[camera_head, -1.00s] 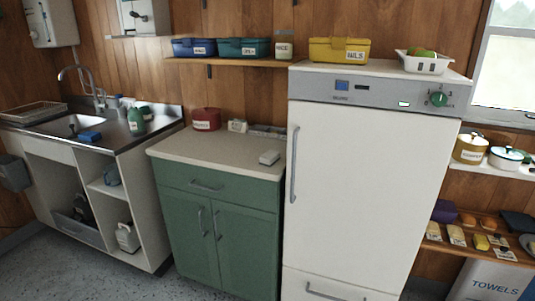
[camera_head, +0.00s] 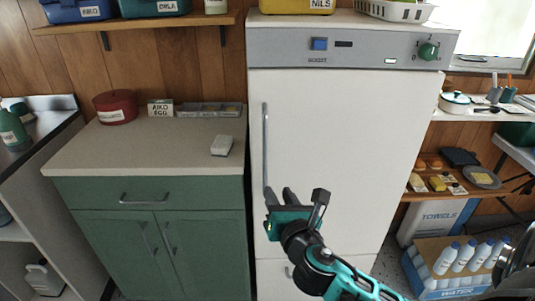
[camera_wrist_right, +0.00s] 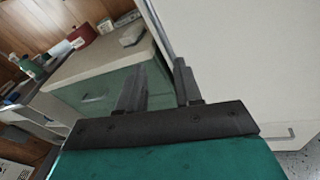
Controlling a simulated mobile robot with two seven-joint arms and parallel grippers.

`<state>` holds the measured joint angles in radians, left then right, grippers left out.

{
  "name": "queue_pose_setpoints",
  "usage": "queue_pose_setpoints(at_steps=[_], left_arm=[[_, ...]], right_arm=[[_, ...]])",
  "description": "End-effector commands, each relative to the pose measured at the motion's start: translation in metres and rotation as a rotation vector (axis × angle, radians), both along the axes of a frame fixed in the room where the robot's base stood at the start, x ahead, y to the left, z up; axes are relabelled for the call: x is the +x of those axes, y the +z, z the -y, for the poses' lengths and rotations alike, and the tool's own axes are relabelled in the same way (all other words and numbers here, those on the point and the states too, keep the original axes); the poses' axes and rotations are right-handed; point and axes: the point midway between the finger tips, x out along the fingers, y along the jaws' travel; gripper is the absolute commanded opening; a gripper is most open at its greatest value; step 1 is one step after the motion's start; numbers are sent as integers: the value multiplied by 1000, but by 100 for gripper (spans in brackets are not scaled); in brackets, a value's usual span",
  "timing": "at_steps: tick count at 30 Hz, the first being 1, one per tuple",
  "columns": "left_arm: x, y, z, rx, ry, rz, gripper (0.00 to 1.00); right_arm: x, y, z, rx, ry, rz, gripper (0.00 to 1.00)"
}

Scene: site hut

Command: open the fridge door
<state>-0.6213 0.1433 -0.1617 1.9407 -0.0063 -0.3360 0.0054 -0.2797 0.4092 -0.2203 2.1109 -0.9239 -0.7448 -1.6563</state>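The fridge (camera_head: 350,40) is tall and white, and its door (camera_head: 340,150) looks shut. A long grey vertical handle (camera_head: 265,145) runs down the door's left side. My right gripper (camera_head: 289,193) is in front of the door, near the handle's lower end and slightly to its right. In the right wrist view its two dark fingers (camera_wrist_right: 158,85) are apart with nothing held between them. Whether a finger touches the handle cannot be told. The door also shows in the right wrist view (camera_wrist_right: 240,60). My left gripper is not in view.
A green cabinet (camera_head: 150,215) with a pale worktop (camera_head: 150,147) stands directly left of the fridge. At the right are low shelves (camera_head: 420,195) and a blue crate of white bottles (camera_head: 430,285). A yellow box (camera_head: 297,5) and white basket (camera_head: 400,11) sit on the fridge.

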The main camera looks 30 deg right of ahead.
Motion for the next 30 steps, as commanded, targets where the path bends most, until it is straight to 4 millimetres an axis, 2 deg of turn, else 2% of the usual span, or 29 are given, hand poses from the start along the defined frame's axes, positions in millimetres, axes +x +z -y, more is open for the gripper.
queue_pose_setpoints(at_steps=[3,7,11,24,30], left_arm=[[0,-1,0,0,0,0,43],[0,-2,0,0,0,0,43],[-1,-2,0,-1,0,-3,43],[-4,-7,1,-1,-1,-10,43],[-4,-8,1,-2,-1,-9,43]], right_arm=[[4,22,7,-194,-18,13,34],[9,31,11,-277,-30,15,34],[23,32,17,-284,-30,16,34],[103,31,46,-278,-30,14,34],[122,30,53,-277,-29,14,34]])
